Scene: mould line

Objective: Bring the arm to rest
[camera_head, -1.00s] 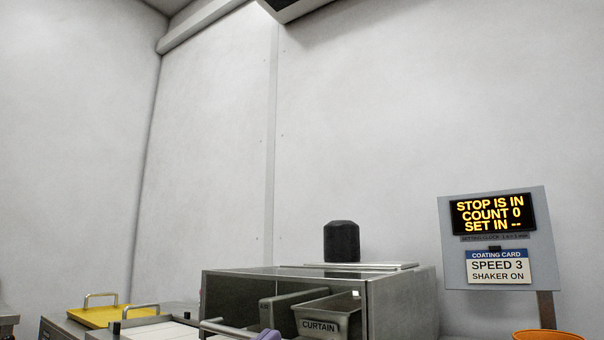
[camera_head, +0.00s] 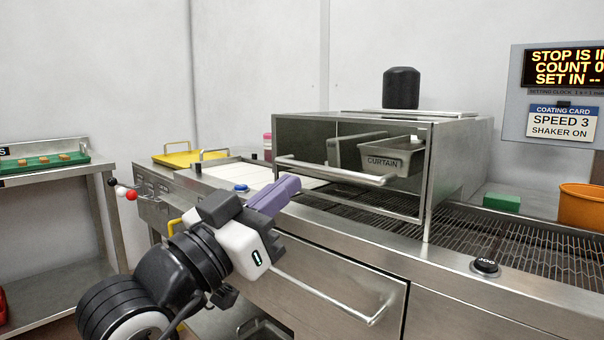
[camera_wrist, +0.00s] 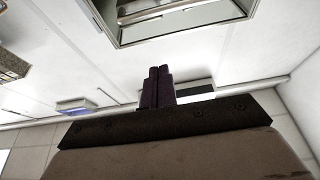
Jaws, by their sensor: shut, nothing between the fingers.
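My gripper (camera_head: 284,190) is in the lower middle of the head view, with its purple fingers pointing up and to the right. The fingers are together with nothing between them. The gripper is in front of the steel coating machine, and appears apart from its bar handle (camera_head: 335,172). My dark arm runs down to the lower left.
A steel hood (camera_head: 462,170) stands over a wire belt (camera_head: 540,245), with a bin labelled CURTAIN (camera_head: 392,158) inside. A JOG button (camera_head: 485,266) is on the front edge. A drawer handle (camera_head: 320,295) lies below. A shelf with a green tray (camera_head: 40,163) stands left.

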